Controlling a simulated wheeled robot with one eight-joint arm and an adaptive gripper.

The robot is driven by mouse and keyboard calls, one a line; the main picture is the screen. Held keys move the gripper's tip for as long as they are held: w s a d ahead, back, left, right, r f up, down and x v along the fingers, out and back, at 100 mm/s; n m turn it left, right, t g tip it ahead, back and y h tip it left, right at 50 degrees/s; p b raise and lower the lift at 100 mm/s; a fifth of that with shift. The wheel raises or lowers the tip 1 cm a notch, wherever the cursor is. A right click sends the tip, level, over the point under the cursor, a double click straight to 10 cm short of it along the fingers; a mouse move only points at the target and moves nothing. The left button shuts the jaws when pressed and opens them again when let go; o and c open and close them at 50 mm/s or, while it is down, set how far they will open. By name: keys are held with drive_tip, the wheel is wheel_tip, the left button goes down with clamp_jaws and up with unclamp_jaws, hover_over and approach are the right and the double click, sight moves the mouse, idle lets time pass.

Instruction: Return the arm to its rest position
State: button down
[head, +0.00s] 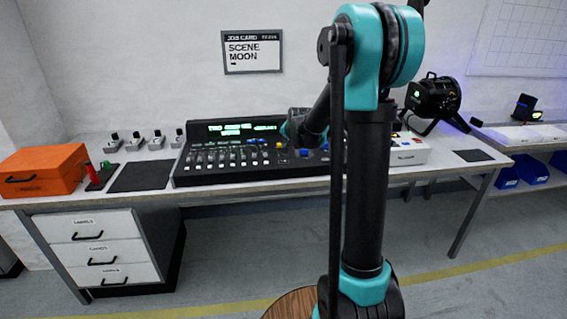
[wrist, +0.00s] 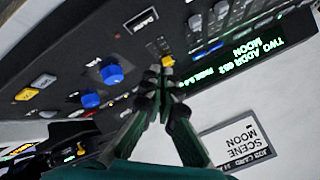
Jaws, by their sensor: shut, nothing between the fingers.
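My gripper (wrist: 166,72) is shut and empty in the wrist view, its fingertips together in front of the lighting console (wrist: 125,60). I cannot tell from this view whether the tips touch the panel. In the head view my arm is raised in the middle, with its forearm reaching down and away toward the console (head: 225,179); the fingers are hidden there. The lit display (head: 236,129) shows green text, which in the wrist view (wrist: 235,58) is upside down and includes "MOON". Blue knobs (wrist: 112,74) and a yellow button (wrist: 168,60) are near the fingertips.
A job card (head: 251,51) reading "SCENE MOON" hangs on the wall. On the bench are an orange case (head: 45,168), a dark mat (head: 141,177), a white box (head: 408,150) and a black par can (head: 433,98). Drawers (head: 95,250) stand below; a round wooden top (head: 290,304) is in front.

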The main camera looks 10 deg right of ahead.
drive_tip(key=s+d+f+n+g, duration=0.1)
drive_tip(key=s+f+n, duration=0.1)
drive_tip(key=s, duration=1.1)
drive_tip(key=s+d+f+n+g, duration=0.1)
drive_tip(key=s+f, duration=0.4)
drive_tip(key=s, duration=0.8)
drive_tip(key=s+d+f+n+g+h, duration=0.1)
drive_tip(key=s+f+n+g, duration=0.1)
drive_tip(key=s, duration=1.1)
drive_tip(key=f+n, duration=0.1)
drive_tip(key=n, duration=0.1)
drive_tip(key=shift+s+f+n+g, duration=0.15)
drive_tip(key=shift+f+n+g, duration=0.15)
drive_tip(key=shift+g, duration=0.1)
